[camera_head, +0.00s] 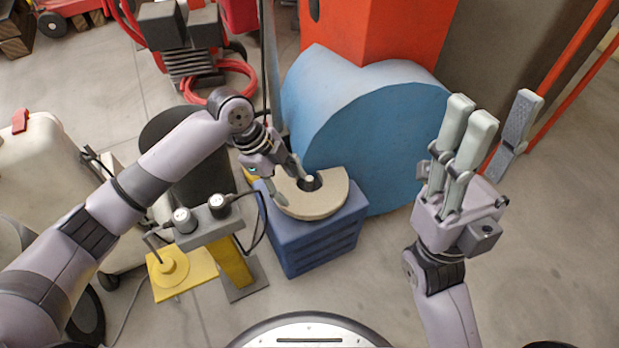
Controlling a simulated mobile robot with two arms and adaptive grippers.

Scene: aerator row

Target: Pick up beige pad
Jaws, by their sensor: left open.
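One finger reaches to the dark opening and another lies over the pad's left side. I cannot tell whether the fingers touch the pad. They hide part of its left and back edge. My right gripper (504,104) is raised at the right, empty, with its fingers spread apart.
A large light-blue rounded body (375,130) stands close behind the pad. A grey control box with knobs (208,221) on a yellow post is left of the stand, with a black cable beside it. Open floor (560,240) lies at the right.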

